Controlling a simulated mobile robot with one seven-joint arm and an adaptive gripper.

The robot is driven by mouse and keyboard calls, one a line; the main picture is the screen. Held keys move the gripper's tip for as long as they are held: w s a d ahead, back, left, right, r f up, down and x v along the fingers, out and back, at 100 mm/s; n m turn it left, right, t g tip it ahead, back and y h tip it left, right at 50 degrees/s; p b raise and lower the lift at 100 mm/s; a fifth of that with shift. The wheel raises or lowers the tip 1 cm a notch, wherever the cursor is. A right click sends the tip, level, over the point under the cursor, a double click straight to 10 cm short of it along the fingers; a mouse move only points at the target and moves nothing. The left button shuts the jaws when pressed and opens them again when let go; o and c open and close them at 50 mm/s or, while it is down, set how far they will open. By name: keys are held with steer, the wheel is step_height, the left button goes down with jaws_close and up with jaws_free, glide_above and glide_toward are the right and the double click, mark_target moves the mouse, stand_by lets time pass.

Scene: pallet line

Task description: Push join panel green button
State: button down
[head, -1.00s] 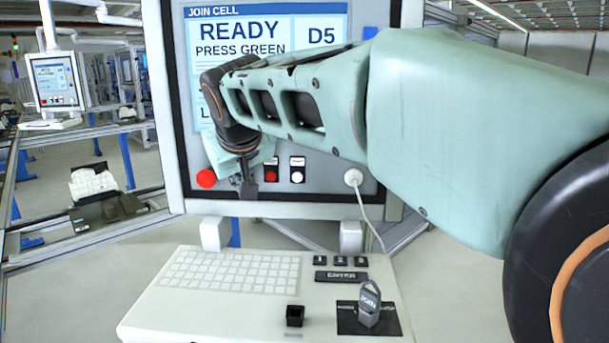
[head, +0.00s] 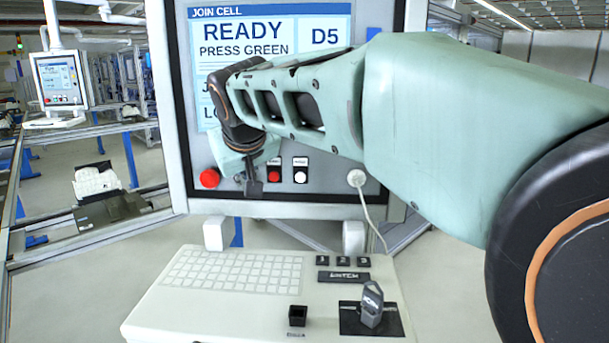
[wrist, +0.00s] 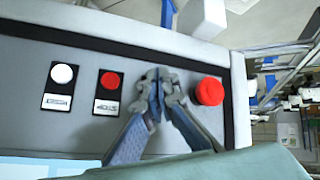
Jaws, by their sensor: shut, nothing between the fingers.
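The join panel (head: 345,205) stands in front of me, its screen (head: 270,28) reading "JOIN CELL", "READY", "PRESS GREEN" and "D5". Its lower strip carries a large red mushroom button (head: 209,178), a small red button (head: 274,175) and a white button (head: 300,176). No green button shows in either view; my gripper covers the strip between the mushroom and the small red button. My gripper (head: 253,188) is shut and empty there. In the wrist view its fingertips (wrist: 157,76) lie between the small red button (wrist: 110,80) and the mushroom button (wrist: 209,91). I cannot tell whether they touch the panel.
Below the panel is a white console shelf (head: 225,320) with a keyboard (head: 235,270), an ENTER key (head: 343,277), a grey tag (head: 372,305) on a black pad and a small black block (head: 297,315). A white cable (head: 372,220) hangs from the panel. Frames and another screen stand at left.

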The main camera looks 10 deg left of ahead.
steer(key=shift+w, duration=0.45)
stand_by(0.4)
stand_by(0.3)
steer(key=shift+s+b, duration=0.35)
steer(key=shift+s, duration=0.55)
steer(key=shift+s+d+r+b, duration=0.1)
steer(key=shift+s+b, duration=0.6)
steer(key=shift+s, duration=0.6)
steer(key=shift+s+r+b, duration=0.1)
steer(key=shift+s+b, duration=0.6)
steer(key=shift+s, duration=0.55)
steer(key=shift+w, duration=0.1)
